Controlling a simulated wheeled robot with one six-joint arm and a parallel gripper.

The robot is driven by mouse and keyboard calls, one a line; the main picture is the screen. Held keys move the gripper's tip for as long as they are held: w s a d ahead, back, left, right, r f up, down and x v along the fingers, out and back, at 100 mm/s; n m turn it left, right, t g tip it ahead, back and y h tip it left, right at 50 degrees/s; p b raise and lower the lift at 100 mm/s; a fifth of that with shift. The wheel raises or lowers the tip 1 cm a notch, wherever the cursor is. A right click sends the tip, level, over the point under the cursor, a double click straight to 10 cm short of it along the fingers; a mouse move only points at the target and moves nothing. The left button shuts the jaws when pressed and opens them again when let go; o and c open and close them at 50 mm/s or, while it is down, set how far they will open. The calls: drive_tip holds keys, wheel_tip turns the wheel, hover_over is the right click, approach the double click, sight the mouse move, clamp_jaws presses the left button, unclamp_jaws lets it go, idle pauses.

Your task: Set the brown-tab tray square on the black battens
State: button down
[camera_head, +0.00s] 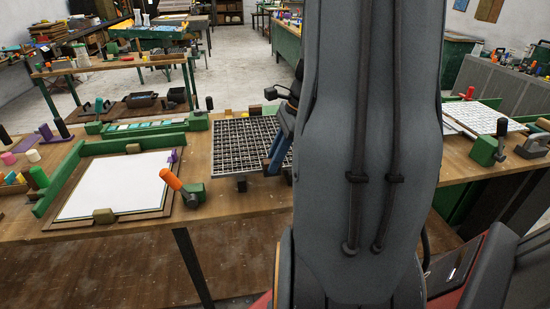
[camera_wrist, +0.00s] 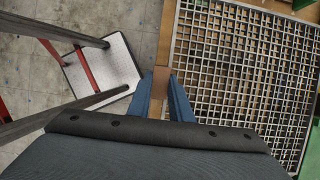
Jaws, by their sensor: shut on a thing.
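A dark metal lattice tray (camera_head: 228,145) lies near the bench's front edge, left of my arm. It fills the right of the wrist view (camera_wrist: 245,70). My gripper (camera_head: 270,168) is at the tray's right side in the head view. In the wrist view its blue fingers (camera_wrist: 165,90) are shut on a brown tab (camera_wrist: 161,84) at the tray's edge. A small dark block (camera_head: 241,185) shows under the tray's front edge. I cannot tell whether it is a batten end. The black battens are otherwise hidden, and the tray's seating on them cannot be judged.
A white sheet on a board (camera_head: 115,185) with green rails lies to the left. An orange-handled green clamp (camera_head: 185,188) stands between it and the tray. More green clamps (camera_head: 488,148) stand at the right. A white-topped step (camera_wrist: 110,60) is on the floor beside the bench.

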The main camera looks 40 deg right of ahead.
drive_tip(key=shift+f+b, duration=1.1)
drive_tip(key=shift+f, duration=1.4)
drive_tip(key=shift+f+b, duration=0.3)
drive_tip(key=shift+f, duration=0.05)
drive_tip(key=shift+f+b, duration=0.45)
drive_tip(key=shift+f, duration=0.65)
drive_tip(key=c, duration=1.5)
unclamp_jaws()
drive_tip(key=shift+c, duration=0.2)
drive_tip(key=b+v, duration=0.1)
drive_tip(key=v, duration=0.6)
drive_tip(key=shift+r, duration=0.35)
drive_tip(key=shift+d, duration=0.1)
